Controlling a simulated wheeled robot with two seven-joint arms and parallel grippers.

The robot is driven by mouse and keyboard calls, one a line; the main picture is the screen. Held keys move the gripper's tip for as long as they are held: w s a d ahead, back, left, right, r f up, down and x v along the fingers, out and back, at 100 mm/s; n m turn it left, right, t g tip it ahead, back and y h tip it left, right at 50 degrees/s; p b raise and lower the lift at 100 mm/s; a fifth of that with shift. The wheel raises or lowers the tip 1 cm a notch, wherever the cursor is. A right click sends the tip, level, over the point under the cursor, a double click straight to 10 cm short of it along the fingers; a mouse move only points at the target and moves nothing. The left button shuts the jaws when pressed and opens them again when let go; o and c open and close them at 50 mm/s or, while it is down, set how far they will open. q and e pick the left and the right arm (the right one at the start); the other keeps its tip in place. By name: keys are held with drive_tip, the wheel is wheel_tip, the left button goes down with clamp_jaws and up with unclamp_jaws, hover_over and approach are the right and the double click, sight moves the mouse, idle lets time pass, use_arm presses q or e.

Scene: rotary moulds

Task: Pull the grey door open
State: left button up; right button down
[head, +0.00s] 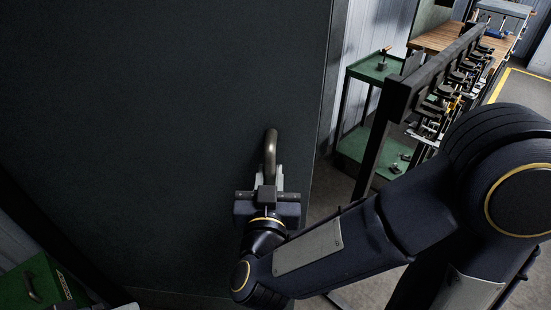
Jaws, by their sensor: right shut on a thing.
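The dark grey door (160,110) fills the left and middle of the head view. Its right edge runs down beside a light corrugated wall. A curved metal handle (271,150) stands out near that edge. My right gripper (268,182) is at the lower part of the handle and shut on it. The gripper body hides the handle's lower end. My right arm comes in from the right. My left gripper is not in view. I cannot tell from this view whether the door stands ajar.
A green shelf cart (372,68) and a dark rack (400,98) with several clamps stand right of the door. A wooden bench top (436,38) is behind them. A green box (40,285) is at the lower left. Some floor (335,190) shows between door and rack.

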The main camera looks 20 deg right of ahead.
drive_tip(key=shift+s+a+r, duration=0.15)
drive_tip(key=shift+s+a, duration=0.35)
drive_tip(key=shift+s, duration=0.25)
drive_tip(key=c, duration=1.3)
unclamp_jaws()
drive_tip(key=shift+w, duration=0.1)
drive_tip(key=shift+c, duration=0.2)
drive_tip(key=shift+d, duration=0.1)
drive_tip(key=v, duration=0.8)
drive_tip(key=shift+b, duration=0.3)
